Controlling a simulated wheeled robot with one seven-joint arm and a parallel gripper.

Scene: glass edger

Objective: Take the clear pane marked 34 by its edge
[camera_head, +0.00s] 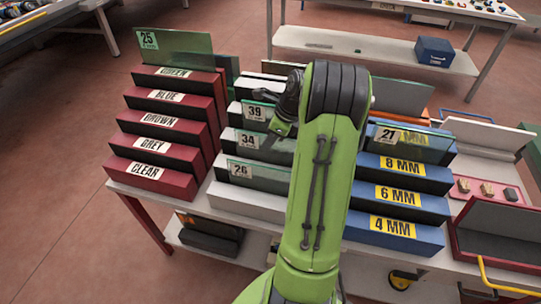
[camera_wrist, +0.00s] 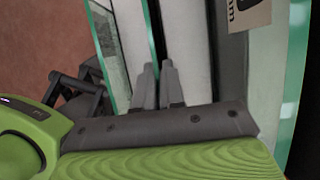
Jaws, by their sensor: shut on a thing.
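The clear pane marked 34 (camera_head: 262,148) stands upright in the middle white rack, between the pane marked 39 (camera_head: 257,112) behind it and the pane marked 26 (camera_head: 258,176) in front. My gripper (camera_head: 270,142) reaches down at the upper edge of pane 34, right of its label. In the wrist view my gripper's two grey fingers (camera_wrist: 158,82) are close together, shut on a thin pane with a narrow green edge (camera_wrist: 151,30). The pane's lower part is hidden in the rack, and my arm covers its right end.
Red slotted blocks labelled CLEAR to GREEN (camera_head: 150,172) stand at left, with a green pane marked 25 (camera_head: 175,45). Neighbouring panes are close on both sides of my fingers.

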